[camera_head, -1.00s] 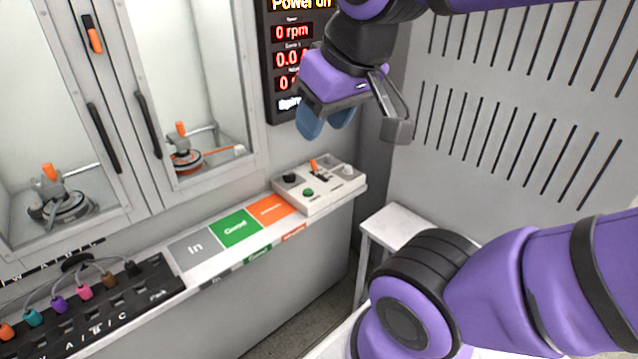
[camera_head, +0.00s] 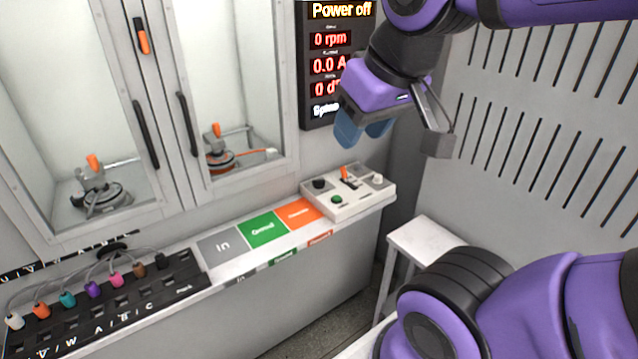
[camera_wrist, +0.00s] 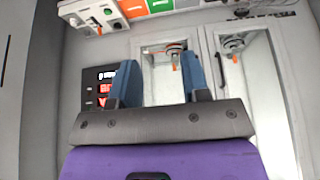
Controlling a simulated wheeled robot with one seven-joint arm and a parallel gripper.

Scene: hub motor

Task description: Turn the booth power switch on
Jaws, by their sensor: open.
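A pale control box (camera_head: 362,203) stands at the right end of the counter. It carries an orange-tipped lever (camera_head: 344,171), a black knob (camera_head: 319,184), a green button (camera_head: 337,199) and a white knob (camera_head: 378,178). The labels are too small to read, so I cannot tell which control is the booth power switch. The display (camera_head: 340,11) above reads "Power off". My gripper (camera_head: 362,133) is open and empty, above and behind the box, in front of the wall near the display. In the wrist view, my gripper (camera_wrist: 159,62) has its blue fingers apart, with the box (camera_wrist: 94,10) at upper left.
A glass-door cabinet (camera_head: 168,100) holds motors and has an orange latch (camera_head: 143,37). In, green and orange pads (camera_head: 262,229) lie on the counter left of the box. A black connector rack (camera_head: 120,300) is at lower left. A white stool (camera_head: 427,240) stands at right.

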